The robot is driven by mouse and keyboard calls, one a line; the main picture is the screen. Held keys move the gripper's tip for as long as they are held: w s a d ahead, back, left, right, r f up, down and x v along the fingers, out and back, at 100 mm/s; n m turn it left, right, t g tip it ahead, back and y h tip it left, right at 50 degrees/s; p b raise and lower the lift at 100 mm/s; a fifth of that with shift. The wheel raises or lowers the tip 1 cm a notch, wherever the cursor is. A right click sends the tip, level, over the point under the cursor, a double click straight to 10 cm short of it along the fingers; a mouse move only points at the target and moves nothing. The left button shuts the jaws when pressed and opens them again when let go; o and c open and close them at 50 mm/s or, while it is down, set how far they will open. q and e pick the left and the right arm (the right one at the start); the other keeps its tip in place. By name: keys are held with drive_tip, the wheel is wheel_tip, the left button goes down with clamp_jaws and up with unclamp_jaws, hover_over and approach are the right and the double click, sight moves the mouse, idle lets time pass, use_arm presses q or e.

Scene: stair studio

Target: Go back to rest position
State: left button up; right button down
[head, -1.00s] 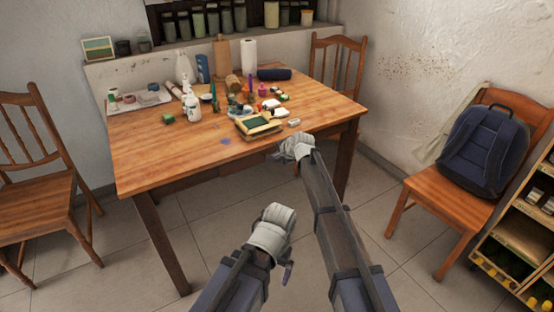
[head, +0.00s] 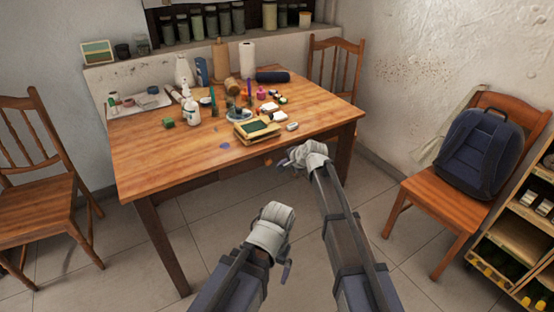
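My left gripper (head: 286,264) is low in the middle of the head view, in front of the wooden table (head: 165,165) and over the floor. Its fingers are mostly hidden by the wrist, so I cannot tell whether it is open or shut. My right arm reaches further up, and my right gripper (head: 286,161) is by the table's front edge, pointing left. A small orange-brown spot shows by its fingertips; I cannot tell whether it is something held. The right fingers are too small to read clearly.
The table holds a yellow-edged box (head: 257,129), white bottle (head: 192,112), paper roll (head: 247,60) and several small items. A chair with a blue backpack (head: 481,152) stands right, beside a shelf (head: 519,238). Another chair (head: 38,190) stands left. Tiled floor (head: 325,262) is clear in front.

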use_arm(q)
wheel_tip(320, 180, up, 4)
drive_tip(key=p, duration=0.3)
drive_tip(key=shift+r, duration=0.25)
use_arm(e)
drive_tip(key=v, duration=0.6)
drive_tip(key=shift+s+r, duration=0.15)
drive_tip(key=shift+d, duration=0.15)
drive_tip(key=s+d+f+n+g+h, duration=0.25)
drive_tip(key=s+n, duration=0.25)
drive_tip(key=s, duration=0.7)
drive_tip(key=s+d+f+n+g+h, duration=0.25)
drive_tip(key=s+n, duration=0.25)
drive_tip(key=s, duration=0.6)
drive_tip(key=s+d+f+n+g+h, duration=0.1)
drive_tip(key=s+d+n+g+h, duration=0.2)
drive_tip(key=s, duration=0.9)
use_arm(q)
wheel_tip(320, 180, up, 15)
drive_tip(key=p, duration=1.5)
use_arm(e)
wheel_tip(320, 180, up, 15)
drive_tip(key=n+y, duration=0.1)
drive_tip(key=shift+w+f+t, duration=0.25)
drive_tip(key=shift+w+t, duration=0.05)
drive_tip(key=shift+w, duration=0.2)
